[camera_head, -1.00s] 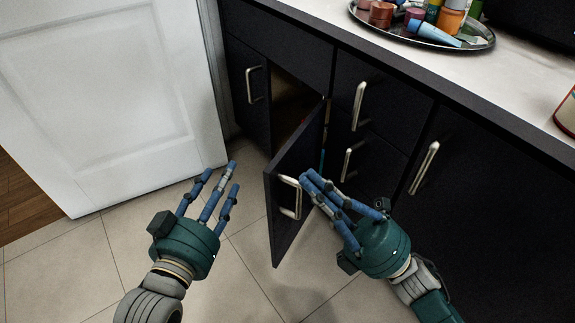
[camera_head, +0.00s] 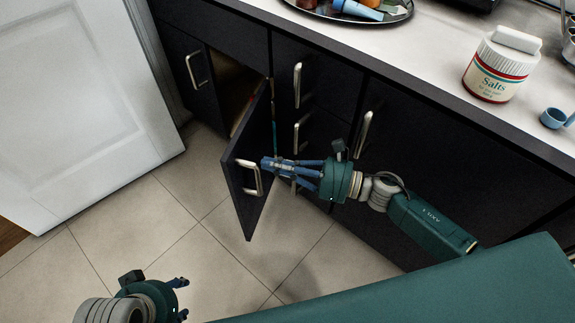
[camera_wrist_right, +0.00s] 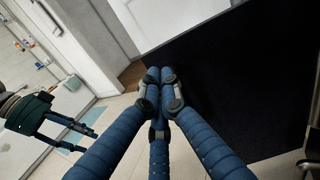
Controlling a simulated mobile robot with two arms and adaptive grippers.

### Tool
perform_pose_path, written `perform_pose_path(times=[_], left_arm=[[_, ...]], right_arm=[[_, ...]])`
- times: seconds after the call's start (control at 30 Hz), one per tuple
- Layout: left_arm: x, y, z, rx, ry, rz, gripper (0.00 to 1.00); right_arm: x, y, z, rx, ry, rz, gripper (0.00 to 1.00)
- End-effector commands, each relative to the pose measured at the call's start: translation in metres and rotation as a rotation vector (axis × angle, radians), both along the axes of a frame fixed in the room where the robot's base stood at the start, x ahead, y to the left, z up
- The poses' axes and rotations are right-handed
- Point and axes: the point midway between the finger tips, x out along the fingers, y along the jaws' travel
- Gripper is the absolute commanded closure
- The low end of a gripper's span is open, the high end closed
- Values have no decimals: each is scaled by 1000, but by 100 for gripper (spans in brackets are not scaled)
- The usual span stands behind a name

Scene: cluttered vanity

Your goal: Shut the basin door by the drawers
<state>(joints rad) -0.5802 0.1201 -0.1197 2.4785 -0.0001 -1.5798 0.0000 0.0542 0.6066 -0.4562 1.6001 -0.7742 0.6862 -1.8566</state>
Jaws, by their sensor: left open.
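The basin door (camera_head: 249,214) is a dark panel beside the drawers (camera_head: 300,95), standing ajar with its free edge toward the front left. Its metal handle (camera_head: 257,186) is on the face turned toward my right arm. My right gripper (camera_head: 266,163) is on that handle side, its fingertips at or very near the door; contact is unclear. In the right wrist view its three fingers (camera_wrist_right: 158,76) converge with tips together, a dark panel (camera_wrist_right: 235,75) beside them. My left gripper (camera_head: 182,298) is open and empty at the bottom left, partly cut off by the picture edge.
A white door (camera_head: 80,110) stands at the left. The tiled floor (camera_head: 200,235) in front of the cabinet is clear. Above, the counter (camera_head: 430,60) holds a tray (camera_head: 385,16) and a Salts jar (camera_head: 502,65).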

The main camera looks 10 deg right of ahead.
Motion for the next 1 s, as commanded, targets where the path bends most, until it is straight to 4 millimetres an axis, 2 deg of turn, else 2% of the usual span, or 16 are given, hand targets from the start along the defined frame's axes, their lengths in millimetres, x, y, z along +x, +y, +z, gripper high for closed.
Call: perform_pose_path(times=[0.03,0.2,0.4,1.0], left_arm=[[0,0,0,0,0,0,54],[1,0,-3,0,3,0,54],[1,0,-5,1,5,-1,54],[2,-1,-5,0,2,-1,54]], right_arm=[[6,11,2,2,-3,2,100],[22,39,2,3,-1,1,100],[33,59,0,0,1,0,100],[36,68,0,2,2,-11,100]])
